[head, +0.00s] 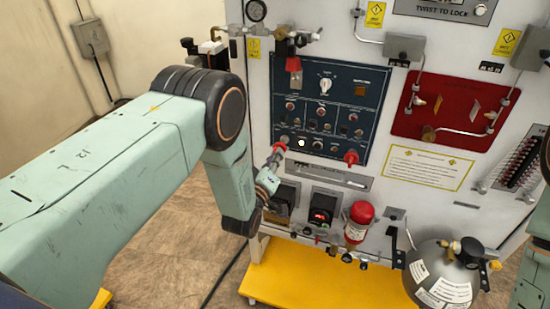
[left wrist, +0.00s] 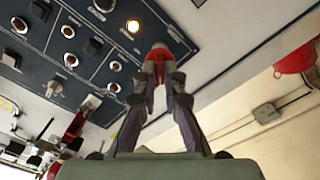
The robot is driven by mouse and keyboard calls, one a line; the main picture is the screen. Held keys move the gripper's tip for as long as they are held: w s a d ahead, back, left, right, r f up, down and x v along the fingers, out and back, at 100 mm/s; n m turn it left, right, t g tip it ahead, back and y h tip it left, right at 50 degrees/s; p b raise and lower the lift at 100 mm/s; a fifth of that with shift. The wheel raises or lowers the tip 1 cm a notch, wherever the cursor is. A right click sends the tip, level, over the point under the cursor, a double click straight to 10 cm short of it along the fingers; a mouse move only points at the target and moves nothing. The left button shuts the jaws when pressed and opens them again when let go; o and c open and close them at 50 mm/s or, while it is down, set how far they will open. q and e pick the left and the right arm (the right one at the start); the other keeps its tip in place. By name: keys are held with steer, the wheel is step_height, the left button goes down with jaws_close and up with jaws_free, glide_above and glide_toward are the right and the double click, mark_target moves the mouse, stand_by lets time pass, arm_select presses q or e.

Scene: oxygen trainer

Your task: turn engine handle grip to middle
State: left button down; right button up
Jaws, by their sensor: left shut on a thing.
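The engine handle grip (left wrist: 157,58) is a red knob-like grip at the edge of the dark blue control panel (head: 330,115). In the head view only a small red part (head: 280,146) of it shows at the panel's lower left corner. My left gripper (head: 274,157) reaches it from below left. In the left wrist view its two fingers (left wrist: 160,78) are closed on the red grip, one on each side. The fingers hide part of the grip, so its exact turn angle cannot be told. My right gripper is not in view.
Another red knob (head: 351,157) sits at the panel's lower right, and a red-topped part (head: 293,64) hangs at its upper left. A red extinguisher-like bottle (head: 358,222) and a grey tank (head: 440,275) stand below. A yellow base (head: 310,275) lies under the trainer.

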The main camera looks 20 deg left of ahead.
arm_select(q)
steer(key=m+b, duration=0.2)
steer(key=m, duration=0.6)
steer(key=shift+m, duration=0.3)
steer(key=shift+b, duration=0.3)
stand_by(0.4)
steer(key=c, duration=1.4)
jaws_free()
steer(key=shift+c, duration=0.2)
steer(key=s, duration=1.2)
steer(key=shift+a, duration=0.2)
